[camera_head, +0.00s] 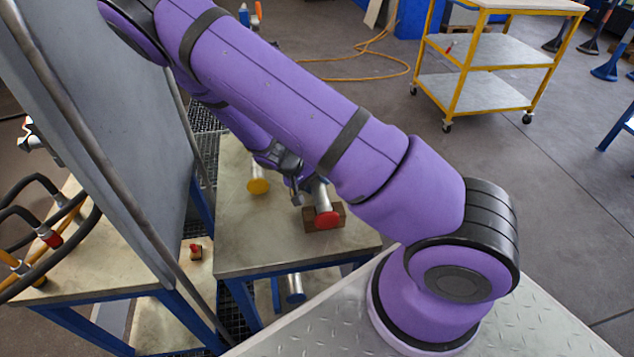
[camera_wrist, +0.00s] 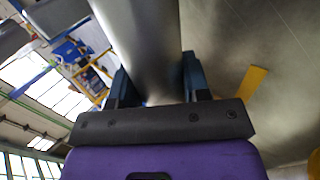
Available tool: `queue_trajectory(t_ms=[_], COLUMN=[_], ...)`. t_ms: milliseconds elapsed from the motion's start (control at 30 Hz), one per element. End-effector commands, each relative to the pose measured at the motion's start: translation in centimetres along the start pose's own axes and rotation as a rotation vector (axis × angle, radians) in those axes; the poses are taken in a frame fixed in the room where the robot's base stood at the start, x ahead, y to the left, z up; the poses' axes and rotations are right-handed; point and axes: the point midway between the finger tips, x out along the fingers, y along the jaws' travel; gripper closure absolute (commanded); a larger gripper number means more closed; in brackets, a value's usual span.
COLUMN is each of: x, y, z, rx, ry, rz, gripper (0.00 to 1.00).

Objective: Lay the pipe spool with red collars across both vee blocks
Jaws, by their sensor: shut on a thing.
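The pipe spool with red collars (camera_head: 320,197) is a silver tube above the worktable, with one red collar (camera_head: 327,219) toward me. Its other end is hidden behind my purple arm. A brown vee block (camera_head: 311,218) shows around and behind that collar; I cannot tell whether the spool touches it. I cannot make out a second vee block. My gripper (camera_head: 293,182) is partly hidden by my arm. In the wrist view, my gripper's fingers (camera_wrist: 156,85) stand on both sides of the grey tube (camera_wrist: 140,40), shut on it.
A pipe piece with a yellow end (camera_head: 258,186) lies left of the spool on the worktable (camera_head: 270,240). A grey upright panel (camera_head: 90,110) stands close on the left. A blue-ended pipe (camera_head: 295,290) is below the table. The table's front is clear.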

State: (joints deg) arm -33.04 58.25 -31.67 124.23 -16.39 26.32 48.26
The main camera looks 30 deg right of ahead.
Motion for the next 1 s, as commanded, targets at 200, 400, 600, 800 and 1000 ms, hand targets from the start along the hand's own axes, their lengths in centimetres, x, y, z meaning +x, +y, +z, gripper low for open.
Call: queue_trajectory(t_ms=[200,400,600,800,1000], x=[0.2,0.4,0.4,0.4,-1.0], y=[-0.1,-0.3,-0.3,-0.3,-0.4], z=[0.0,0.0,0.0,0.0,-0.1], rx=[0.0,0.0,0.0,0.0,0.0], ry=[0.0,0.0,0.0,0.0,0.002], rz=[0.001,0.001,0.0,0.0,-0.002], gripper=[1.0,1.0,0.27,0.27,0.27])
